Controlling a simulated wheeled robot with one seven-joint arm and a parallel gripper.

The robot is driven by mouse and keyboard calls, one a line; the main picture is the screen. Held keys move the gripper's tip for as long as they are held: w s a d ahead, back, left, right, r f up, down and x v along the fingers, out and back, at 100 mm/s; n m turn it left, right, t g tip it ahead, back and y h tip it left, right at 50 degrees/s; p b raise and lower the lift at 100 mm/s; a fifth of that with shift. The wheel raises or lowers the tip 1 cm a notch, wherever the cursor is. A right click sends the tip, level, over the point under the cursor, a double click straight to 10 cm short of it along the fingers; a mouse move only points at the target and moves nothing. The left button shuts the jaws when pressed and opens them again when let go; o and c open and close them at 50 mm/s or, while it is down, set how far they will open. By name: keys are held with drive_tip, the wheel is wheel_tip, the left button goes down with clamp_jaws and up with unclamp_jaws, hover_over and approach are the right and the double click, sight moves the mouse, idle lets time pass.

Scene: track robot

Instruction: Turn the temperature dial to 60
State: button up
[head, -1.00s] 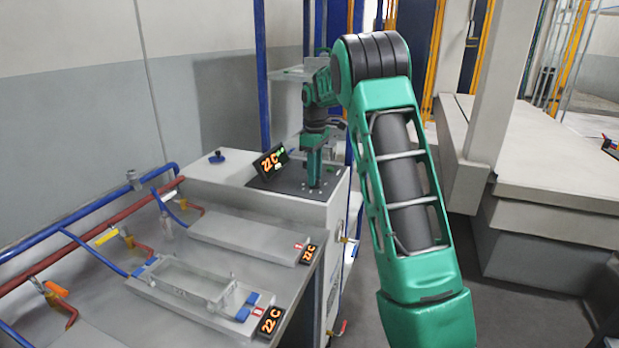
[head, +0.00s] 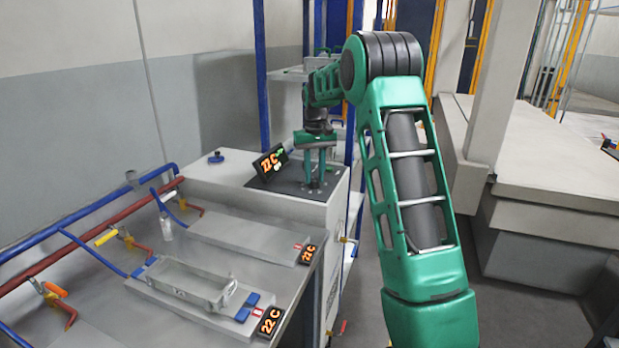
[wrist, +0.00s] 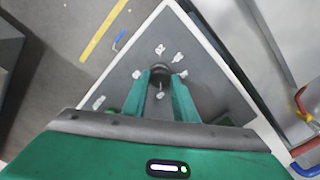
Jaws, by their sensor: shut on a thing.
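The temperature dial (wrist: 160,70) is a small dark round knob on a dark panel, with several white marks around it in the wrist view. My gripper (wrist: 160,82) is over the panel, its two green fingers on either side of the dial and shut on it. In the head view my gripper (head: 318,182) points down onto the panel, and the dial is hidden by the fingers. The display (head: 271,163) beside it reads 22 C in orange. The marks are too blurred to read.
The panel tops a white cabinet (head: 250,205). To its left is a metal bench with trays, including an open metal frame (head: 190,283), and two more 22 C displays. Red and blue pipes run along the bench's back. A blue post (head: 261,75) stands behind the cabinet.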

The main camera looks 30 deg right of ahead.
sight(315, 178)
drive_tip(key=shift+s+d+f+m, duration=0.1)
drive_tip(key=shift+s+d+m, duration=0.05)
drive_tip(key=shift+m, duration=0.45)
drive_tip(key=o, duration=1)
drive_tip(key=shift+o, duration=0.2)
wheel_tip(315, 178, up, 11)
